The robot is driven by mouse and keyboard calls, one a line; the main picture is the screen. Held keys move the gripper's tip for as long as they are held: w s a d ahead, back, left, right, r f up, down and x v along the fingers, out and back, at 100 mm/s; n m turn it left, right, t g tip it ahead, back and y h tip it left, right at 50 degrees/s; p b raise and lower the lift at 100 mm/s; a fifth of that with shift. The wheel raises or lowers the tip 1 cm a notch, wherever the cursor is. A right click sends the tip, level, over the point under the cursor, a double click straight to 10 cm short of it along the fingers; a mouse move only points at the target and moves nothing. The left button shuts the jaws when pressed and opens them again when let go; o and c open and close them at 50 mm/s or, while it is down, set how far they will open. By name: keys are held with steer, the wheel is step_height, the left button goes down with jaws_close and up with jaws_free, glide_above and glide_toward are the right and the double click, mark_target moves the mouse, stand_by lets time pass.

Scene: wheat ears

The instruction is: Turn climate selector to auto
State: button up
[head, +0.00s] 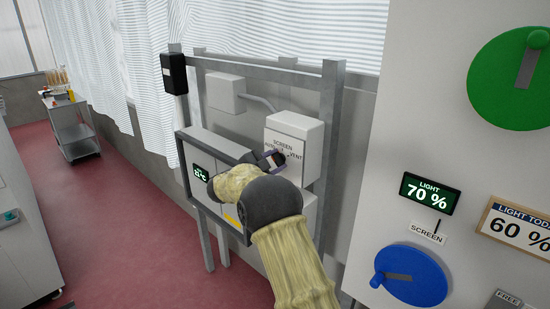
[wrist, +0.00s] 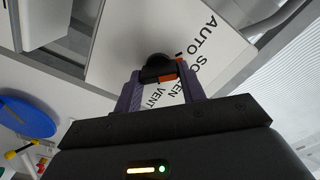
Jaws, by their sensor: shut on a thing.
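The climate selector is a pale box (head: 306,129) on a grey metal frame, lettered SCREEN, AUTO and VENT. In the wrist view the box face (wrist: 118,40) is seen at a slant, with AUTO toward the upper right and VENT lower down. My gripper (head: 275,158) is at the face of this box. In the wrist view its purple fingers (wrist: 157,78) are shut on the dark selector knob (wrist: 158,62), which has orange marks. The fingers partly cover the knob and the SCREEN lettering. I cannot tell which label the knob points to.
A cabinet with a green temperature display (head: 200,173) sits below and left of the box. A white panel with a green dial (head: 495,85) and a blue dial (head: 425,285) stands close on the right. A trolley (head: 75,135) stands far left; the red floor (head: 120,230) is clear.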

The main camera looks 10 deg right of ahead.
steer(key=shift+a+f+n+p, duration=0.15)
steer(key=shift+n+p, duration=0.65)
steer(key=shift+n, duration=0.8)
steer(key=o, duration=1)
steer(key=b+v, duration=0.7)
steer(key=v, duration=1)
steer(key=shift+s+a, duration=0.15)
